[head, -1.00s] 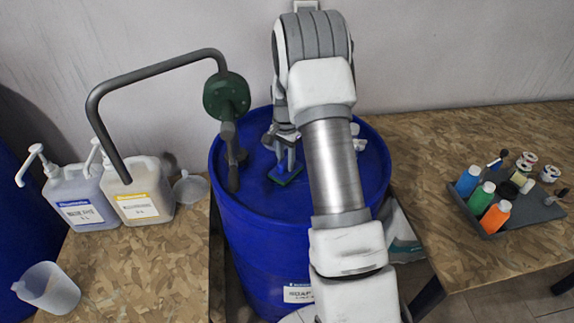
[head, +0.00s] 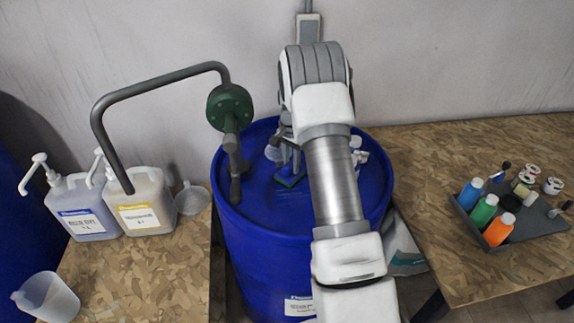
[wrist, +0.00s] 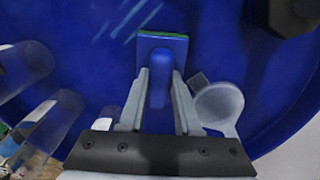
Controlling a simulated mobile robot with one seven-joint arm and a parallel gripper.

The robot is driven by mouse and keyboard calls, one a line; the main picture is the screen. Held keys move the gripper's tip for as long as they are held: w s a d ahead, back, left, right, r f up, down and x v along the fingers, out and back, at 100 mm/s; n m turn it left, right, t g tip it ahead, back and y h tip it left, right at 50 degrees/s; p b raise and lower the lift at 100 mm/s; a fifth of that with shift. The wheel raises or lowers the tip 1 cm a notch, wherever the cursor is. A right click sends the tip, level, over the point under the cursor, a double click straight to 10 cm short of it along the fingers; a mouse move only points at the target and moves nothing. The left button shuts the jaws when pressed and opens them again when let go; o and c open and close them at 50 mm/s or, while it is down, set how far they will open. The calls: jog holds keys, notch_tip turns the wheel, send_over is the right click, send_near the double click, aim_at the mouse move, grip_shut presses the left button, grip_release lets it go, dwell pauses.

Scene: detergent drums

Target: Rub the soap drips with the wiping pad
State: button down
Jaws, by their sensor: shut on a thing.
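My gripper (wrist: 158,95) is shut on the blue handle of the wiping pad (wrist: 162,42), a blue block with a green underside. The pad is low over the top of the blue drum (head: 225,172); I cannot tell if it touches the lid. In the head view the wiping pad (head: 288,180) shows just left of my arm. The soap drips (wrist: 132,18) are pale streaks on the blue lid, just beyond and left of the pad in the wrist view.
A green pump with a bent grey pipe (head: 150,80) stands at the lid's left. A clear cup (wrist: 218,105) is close right of my gripper; clear containers (wrist: 50,120) stand at left. Jugs (head: 146,203) and a tray of bottles (head: 520,215) are on side tables.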

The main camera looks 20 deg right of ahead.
aim_at(294, 179)
jog(key=shift+s+d+f, duration=0.15)
jog(key=shift+d, duration=0.05)
jog(key=shift+s+a+b, duration=0.2)
jog(key=shift+s+a, duration=0.15)
jog(key=shift+s, duration=0.8)
jog(key=shift+s+a+b, duration=0.2)
jog(key=shift+s+a, duration=0.1)
jog(key=shift+s, duration=0.85)
jog(key=shift+s+a+b, duration=0.2)
jog(key=shift+s+a, duration=0.15)
jog(key=shift+s, duration=0.8)
jog(key=shift+s+a+b, duration=0.2)
jog(key=shift+s+a, duration=0.1)
jog(key=shift+s, duration=0.7)
jog(key=shift+s+a+b, duration=0.2)
jog(key=shift+s+a, duration=0.05)
jog(key=shift+s, duration=0.7)
jog(key=shift+s+a, duration=0.25)
jog(key=shift+s, duration=0.6)
jog(key=shift+s+a, duration=0.25)
jog(key=shift+s, duration=0.55)
jog(key=shift+w+d+r, duration=0.1)
jog(key=shift+w+d, duration=0.1)
jog(key=shift+w, duration=0.45)
jog(key=shift+w+d+r, duration=0.1)
jog(key=shift+w+d, duration=0.05)
jog(key=shift+w, duration=0.55)
jog(key=shift+w+d+r, duration=0.1)
jog(key=shift+w+d, duration=0.1)
jog(key=shift+w, duration=0.45)
